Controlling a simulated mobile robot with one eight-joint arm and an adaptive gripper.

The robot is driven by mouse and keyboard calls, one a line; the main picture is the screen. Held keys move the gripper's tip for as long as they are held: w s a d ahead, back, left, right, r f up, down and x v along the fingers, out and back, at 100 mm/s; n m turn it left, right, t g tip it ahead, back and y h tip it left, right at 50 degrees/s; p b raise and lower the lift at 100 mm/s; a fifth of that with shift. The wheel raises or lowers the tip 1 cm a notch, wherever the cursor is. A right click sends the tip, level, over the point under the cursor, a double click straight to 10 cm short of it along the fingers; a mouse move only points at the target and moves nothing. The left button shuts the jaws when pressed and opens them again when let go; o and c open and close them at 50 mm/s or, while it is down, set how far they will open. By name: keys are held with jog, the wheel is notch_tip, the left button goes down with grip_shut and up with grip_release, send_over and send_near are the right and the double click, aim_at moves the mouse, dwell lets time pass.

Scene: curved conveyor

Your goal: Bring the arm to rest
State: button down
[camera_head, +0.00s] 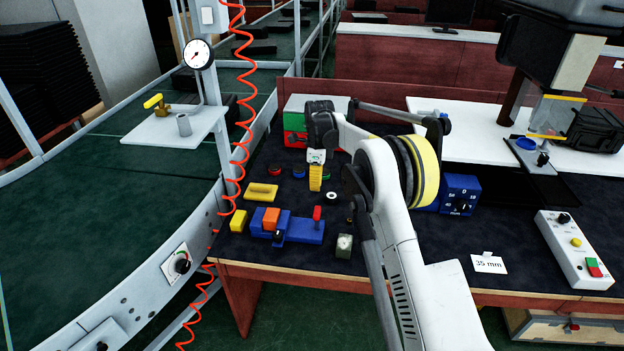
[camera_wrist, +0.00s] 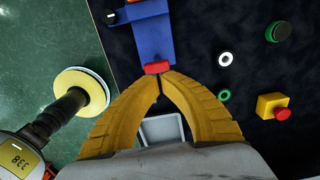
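My gripper (camera_head: 316,177) shows in the head view above the dark worktable (camera_head: 430,265), with my white arm bent out over the table. In the wrist view my gripper (camera_wrist: 160,76) has two curved yellow fingers whose tips meet, with nothing seen held between them. A blue fixture (camera_wrist: 150,38) with a red knob (camera_wrist: 157,67) lies beyond the tips in that view; whether the tips touch the knob cannot be told there. In the head view the fixture (camera_head: 303,230) and its upright red knob (camera_head: 317,213) stand nearer the table's front edge than the gripper, apparently clear of it.
A yellow handle-like piece (camera_head: 261,191), a yellow block (camera_head: 239,221) and a grey block (camera_head: 344,246) lie around the fixture. A blue dial box (camera_head: 460,194) stands right of my arm. A control box (camera_head: 574,249) is at the far right. A red coiled hose (camera_head: 241,140) hangs at left.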

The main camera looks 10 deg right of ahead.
jog(key=s+d+r+n+t+b, duration=0.25)
jog(key=s+r+n, duration=0.75)
jog(key=s+r, duration=0.85)
jog(key=s+f+n+t+b, duration=0.1)
jog(key=s+n, duration=0.4)
jog(key=s, duration=0.7)
jog(key=s+d+f+n+t, duration=0.1)
jog(key=s+f+n+t, duration=0.2)
jog(key=s, duration=0.9)
jog(key=f+n, duration=0.1)
jog(key=n, duration=0.2)
jog(key=shift+s+d+f+n+b, duration=0.25)
jog(key=shift+s+d+n+b, duration=0.05)
jog(key=shift+b, duration=0.05)
